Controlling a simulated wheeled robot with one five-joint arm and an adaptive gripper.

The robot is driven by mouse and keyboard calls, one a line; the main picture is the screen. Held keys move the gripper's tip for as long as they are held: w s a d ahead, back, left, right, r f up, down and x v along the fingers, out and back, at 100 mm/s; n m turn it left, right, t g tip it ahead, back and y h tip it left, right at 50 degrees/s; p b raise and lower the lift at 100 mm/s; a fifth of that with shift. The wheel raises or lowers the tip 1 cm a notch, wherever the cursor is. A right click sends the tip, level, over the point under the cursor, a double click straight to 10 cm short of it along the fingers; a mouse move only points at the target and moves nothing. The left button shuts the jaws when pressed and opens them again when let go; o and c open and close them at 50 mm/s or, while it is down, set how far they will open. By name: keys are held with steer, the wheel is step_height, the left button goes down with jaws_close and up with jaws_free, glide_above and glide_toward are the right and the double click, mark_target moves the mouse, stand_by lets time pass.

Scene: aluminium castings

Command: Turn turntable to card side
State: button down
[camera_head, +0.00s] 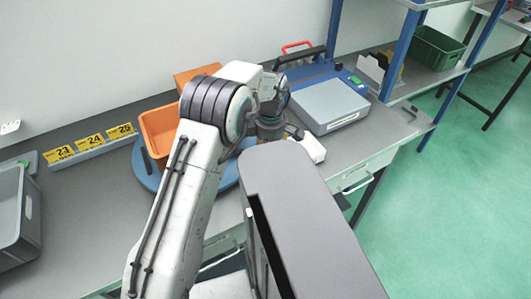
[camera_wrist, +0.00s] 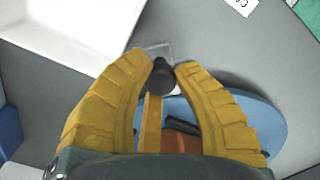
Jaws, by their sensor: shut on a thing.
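The turntable (camera_head: 146,172) is a blue disc on the grey bench, partly hidden behind my arm. An orange bin (camera_head: 158,134) stands on its left part in the head view. The disc also shows at the right in the wrist view (camera_wrist: 262,118), with an orange part and dark pieces between my fingers. My gripper (camera_wrist: 163,78) has its yellow fingers closed around a dark round knob (camera_wrist: 160,76) at the disc's edge. In the head view my arm hides most of the gripper and the knob. I cannot tell which side of the turntable is the card side.
A rail with yellow number cards (camera_head: 90,146) and a grey bin (camera_head: 18,208) are on the left. A blue and grey machine (camera_head: 328,104) stands to the right, near a blue-post shelf with a green crate (camera_head: 436,47). A white tray (camera_wrist: 68,28) lies at the wrist view's upper left.

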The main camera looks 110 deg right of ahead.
steer(key=shift+s+d, duration=0.1)
steer(key=shift+d, duration=0.1)
stand_by(0.4)
steer(key=c, duration=1.1)
jaws_free()
steer(key=shift+s+d, duration=0.1)
steer(key=shift+c, duration=0.2)
steer(key=shift+o, duration=1)
step_height(320, 180, up, 12)
